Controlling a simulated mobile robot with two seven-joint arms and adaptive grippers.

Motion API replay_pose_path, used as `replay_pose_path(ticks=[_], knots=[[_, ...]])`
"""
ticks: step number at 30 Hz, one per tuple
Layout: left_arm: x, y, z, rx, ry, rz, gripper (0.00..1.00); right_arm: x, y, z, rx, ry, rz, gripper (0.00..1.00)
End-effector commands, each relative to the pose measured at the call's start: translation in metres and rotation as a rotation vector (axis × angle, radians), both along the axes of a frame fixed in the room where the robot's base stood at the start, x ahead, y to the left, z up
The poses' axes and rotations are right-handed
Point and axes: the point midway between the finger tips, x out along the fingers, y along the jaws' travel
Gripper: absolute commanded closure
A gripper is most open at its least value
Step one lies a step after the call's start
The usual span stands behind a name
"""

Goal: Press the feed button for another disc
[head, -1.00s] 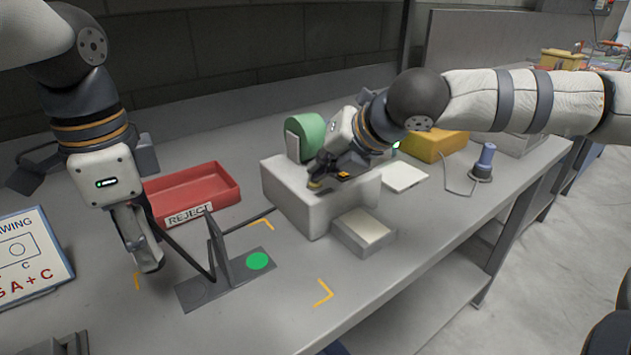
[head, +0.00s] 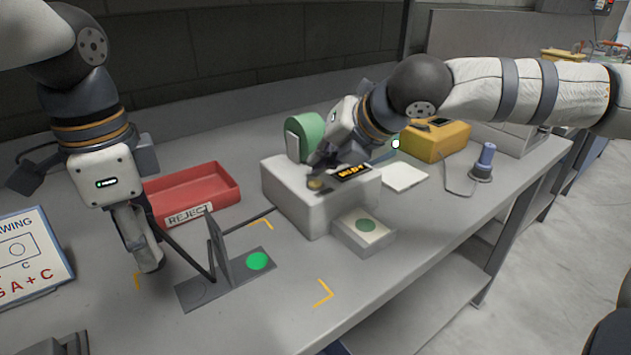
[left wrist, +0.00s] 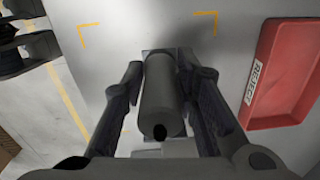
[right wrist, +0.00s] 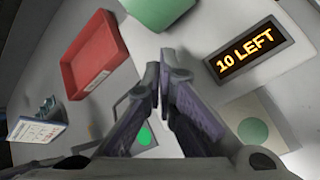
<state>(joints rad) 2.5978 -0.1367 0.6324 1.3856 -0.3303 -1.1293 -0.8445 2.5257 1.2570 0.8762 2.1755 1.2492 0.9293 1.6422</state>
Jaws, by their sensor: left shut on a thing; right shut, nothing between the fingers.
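The white dispenser (head: 290,200) stands on the bench, with a green roll (head: 304,130) at its back. Its lit display reads "10 LEFT" in the right wrist view (right wrist: 243,48). A small round yellowish button (head: 316,184) is on its top. My right gripper (head: 320,172) is shut and empty just above the button; whether they touch is unclear. A green disc (head: 366,225) lies in the dispenser's front tray (head: 381,239); it also shows in the right wrist view (right wrist: 253,130). My left gripper (head: 150,265) is shut on a dark grey cylinder (left wrist: 160,100).
A dark plate (head: 222,291) with an upright divider holds another green disc (head: 258,261). A red REJECT bin (head: 222,180) stands behind it. A drawing board (head: 30,258) is at the left, a yellow box (head: 440,143) at the back right.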

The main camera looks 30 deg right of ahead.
Motion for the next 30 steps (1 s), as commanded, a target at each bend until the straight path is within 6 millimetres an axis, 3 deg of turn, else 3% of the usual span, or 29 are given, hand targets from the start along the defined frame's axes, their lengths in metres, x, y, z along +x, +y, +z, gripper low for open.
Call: replay_pose_path(ticks=[18, 30], knots=[[0.000, 0.000, 0.000, 0.000, -0.001, 0.000, 0.91, 0.000, 0.000, 0.049, 0.000, -0.002, 0.001, 1.00], [0.000, 0.000, 0.000, 0.000, -0.001, 0.000, 0.91, 0.000, 0.000, 0.050, -0.001, 0.000, 0.001, 1.00]])
